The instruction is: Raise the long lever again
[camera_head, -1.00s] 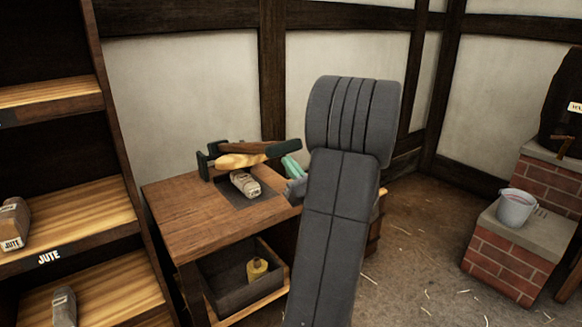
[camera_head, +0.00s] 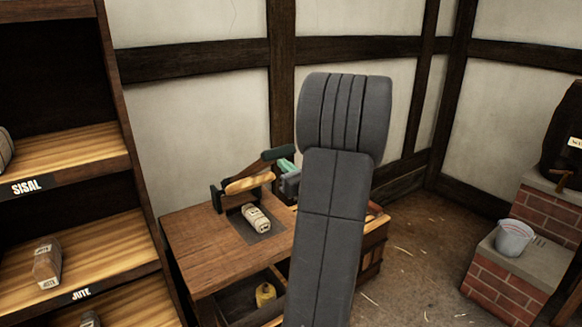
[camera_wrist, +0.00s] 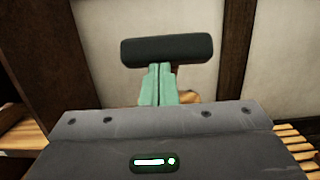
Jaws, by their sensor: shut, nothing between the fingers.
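The long lever (camera_head: 262,165) has a dark grip and is mounted on the wooden bench at a dark upright bracket. It slants upward to the right, above a pale wooden piece (camera_head: 248,183). In the wrist view its dark grip (camera_wrist: 167,50) lies across the picture just beyond my fingertips. My gripper (camera_wrist: 159,70) has green fingers, shut together with nothing between them. The fingertips are right below the grip, and I cannot tell whether they touch it. In the head view my gripper (camera_head: 288,165) is partly hidden behind my arm.
A wrapped bundle (camera_head: 256,219) lies on a dark mat on the bench (camera_head: 200,245). A bin below holds a yellow bottle (camera_head: 265,294). Labelled shelves (camera_head: 85,245) stand at the left. A bucket (camera_head: 514,238) stands on brickwork at the right. Open floor lies between.

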